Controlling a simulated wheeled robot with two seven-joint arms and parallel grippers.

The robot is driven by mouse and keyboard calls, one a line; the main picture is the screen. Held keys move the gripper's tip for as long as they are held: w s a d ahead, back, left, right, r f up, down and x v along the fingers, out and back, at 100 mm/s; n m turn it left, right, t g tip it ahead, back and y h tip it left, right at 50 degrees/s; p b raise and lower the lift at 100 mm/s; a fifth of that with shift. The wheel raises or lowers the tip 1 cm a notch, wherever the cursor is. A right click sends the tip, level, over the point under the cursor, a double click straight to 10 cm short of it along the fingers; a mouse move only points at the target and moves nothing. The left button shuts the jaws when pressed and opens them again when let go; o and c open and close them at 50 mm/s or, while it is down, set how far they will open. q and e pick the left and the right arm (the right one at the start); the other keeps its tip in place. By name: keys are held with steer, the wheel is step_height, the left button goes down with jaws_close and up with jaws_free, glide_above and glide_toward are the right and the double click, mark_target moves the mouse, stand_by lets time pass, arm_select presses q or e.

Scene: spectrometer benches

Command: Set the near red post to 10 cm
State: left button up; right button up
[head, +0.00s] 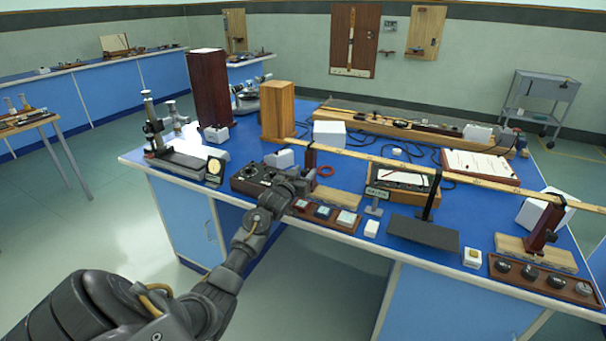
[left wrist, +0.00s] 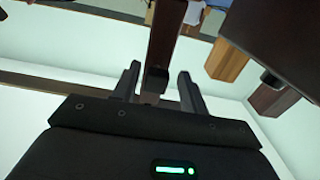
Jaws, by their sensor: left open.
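Two dark red posts carry a long wooden rule (head: 420,168). One red post (head: 310,158) stands near the middle of the blue bench; the other red post (head: 545,226) stands on a wooden base at the right, closer to the front edge. My left gripper (head: 302,180) is at the middle post, low on it, and partly hides it. In the left wrist view a dark red post (left wrist: 163,35) rises between the open fingers (left wrist: 158,88), with a black knob (left wrist: 155,79) between them. I cannot tell whether the fingers touch it. No scale reading is legible.
A knob panel (head: 542,281) lies at the front right edge.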

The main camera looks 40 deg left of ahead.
arm_select(q)
steer(key=shift+s+d, duration=0.1)
arm_select(e)
steer(key=shift+d, duration=0.1)
arm_select(q)
steer(key=shift+s, duration=0.3)
steer(key=v, duration=1)
arm_select(e)
steer(key=shift+w+d+f, duration=0.15)
steer(key=shift+d+f, duration=0.05)
steer(key=shift+d, duration=0.4)
steer(key=shift+a, duration=0.2)
